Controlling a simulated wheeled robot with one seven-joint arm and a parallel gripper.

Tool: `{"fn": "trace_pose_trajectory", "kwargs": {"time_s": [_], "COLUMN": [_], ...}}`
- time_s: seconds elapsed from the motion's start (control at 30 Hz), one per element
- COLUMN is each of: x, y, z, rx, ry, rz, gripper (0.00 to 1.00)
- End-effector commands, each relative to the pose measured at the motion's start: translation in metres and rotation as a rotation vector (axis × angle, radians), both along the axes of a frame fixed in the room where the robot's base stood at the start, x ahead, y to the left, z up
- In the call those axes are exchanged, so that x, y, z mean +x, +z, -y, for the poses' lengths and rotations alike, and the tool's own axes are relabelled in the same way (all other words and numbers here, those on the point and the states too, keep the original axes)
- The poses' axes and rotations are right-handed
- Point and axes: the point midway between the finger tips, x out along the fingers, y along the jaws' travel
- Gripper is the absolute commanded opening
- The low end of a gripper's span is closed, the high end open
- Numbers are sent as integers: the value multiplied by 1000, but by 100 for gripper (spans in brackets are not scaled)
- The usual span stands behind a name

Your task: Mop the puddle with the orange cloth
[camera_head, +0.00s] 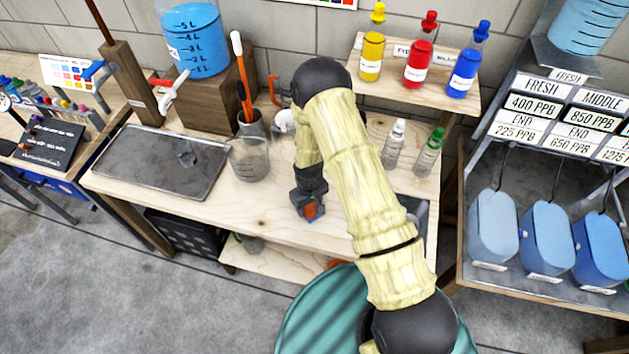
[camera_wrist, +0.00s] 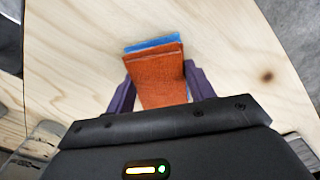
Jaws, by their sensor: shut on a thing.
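The orange cloth (camera_wrist: 158,75) is between the two purple fingers of my gripper (camera_wrist: 160,92), with a blue layer showing at its far edge. In the head view the cloth (camera_head: 311,211) is a small orange patch under my gripper (camera_head: 307,206), over the front middle of the wooden bench (camera_head: 262,215). My gripper is shut on the cloth. I cannot tell whether the cloth touches the bench top. I cannot make out a clear puddle; my arm hides part of the bench.
A dark tray (camera_head: 150,165) lies at the bench's left, with a clear beaker (camera_head: 249,160) beside it. Two small bottles (camera_head: 393,144) (camera_head: 429,152) stand right of my arm. A blue tank (camera_head: 193,40) and a shelf of coloured bottles (camera_head: 419,62) are behind. Bare wood lies around my gripper.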

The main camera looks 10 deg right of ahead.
Motion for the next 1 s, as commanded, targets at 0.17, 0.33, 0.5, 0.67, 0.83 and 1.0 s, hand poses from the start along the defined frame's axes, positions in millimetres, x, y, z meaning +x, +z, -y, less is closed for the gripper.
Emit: {"fn": "trace_pose_trajectory", "kwargs": {"time_s": [0.17, 0.33, 0.5, 0.67, 0.83, 1.0], "x": [0, 0, 0, 0, 0, 0], "y": [26, 39, 52, 65, 77, 82], "z": [0, 1, 0, 0, 1, 3], "rx": [0, 0, 0, 0, 0, 0], "ry": [-1, -2, -1, -1, -4, -6], "rz": [1, 1, 0, 1, 1, 0], "gripper": [29, 29, 29, 29, 29, 29]}}
